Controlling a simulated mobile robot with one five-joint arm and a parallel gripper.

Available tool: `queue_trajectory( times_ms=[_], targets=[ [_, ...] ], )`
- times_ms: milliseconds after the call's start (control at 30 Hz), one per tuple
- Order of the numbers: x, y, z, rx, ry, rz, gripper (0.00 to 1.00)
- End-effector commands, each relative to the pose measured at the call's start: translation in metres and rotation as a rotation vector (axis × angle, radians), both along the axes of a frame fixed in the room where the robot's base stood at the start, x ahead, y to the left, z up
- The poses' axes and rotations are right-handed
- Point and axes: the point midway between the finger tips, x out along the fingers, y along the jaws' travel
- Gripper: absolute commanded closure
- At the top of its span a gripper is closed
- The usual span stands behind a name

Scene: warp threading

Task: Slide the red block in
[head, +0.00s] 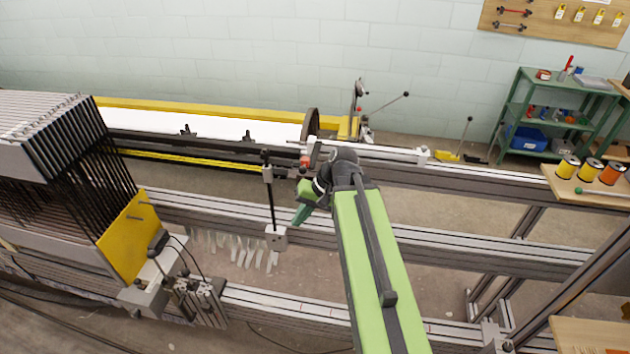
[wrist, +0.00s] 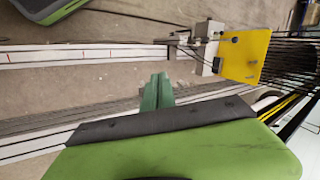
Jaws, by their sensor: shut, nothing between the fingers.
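A small red piece (head: 305,161), which looks like the red block, shows in the head view at the left end of a pale rail, just beyond my wrist. My arm partly hides what is around it. My gripper (head: 299,215) has green fingers that point down and left, beside a dark upright rod with a grey block (head: 276,236) at its foot. In the wrist view the fingers of my gripper (wrist: 157,92) are together with nothing between them. I do not see the red piece in the wrist view.
A yellow plate (head: 128,236) stands by the dark heddle frames (head: 60,150) at the left; the plate also shows in the wrist view (wrist: 246,55). Long metal rails (head: 470,253) cross the scene. Thread spools (head: 590,169) stand on a board at the right.

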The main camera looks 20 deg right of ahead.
Motion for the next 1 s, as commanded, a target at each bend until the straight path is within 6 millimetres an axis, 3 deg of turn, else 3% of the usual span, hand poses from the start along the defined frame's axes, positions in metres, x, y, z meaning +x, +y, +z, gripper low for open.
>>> queue_trajectory(
  times_ms=[33, 200, 300, 400, 500, 767, 1000],
  targets=[
    [0.009, -0.029, -0.009, 0.123, -0.044, -0.09, 1.0],
    [0.02, -0.115, 0.034, 0.491, -0.251, -0.319, 1.0],
    [0.015, -0.159, 0.061, 0.628, -0.36, -0.402, 1.0],
    [0.009, -0.186, 0.079, 0.705, -0.43, -0.445, 1.0],
    [0.007, -0.195, 0.088, 0.734, -0.457, -0.458, 1.0],
    [0.007, -0.194, 0.09, 0.736, -0.457, -0.456, 1.0],
    [0.024, -0.175, 0.083, 0.736, -0.455, -0.453, 1.0]
  ],
)
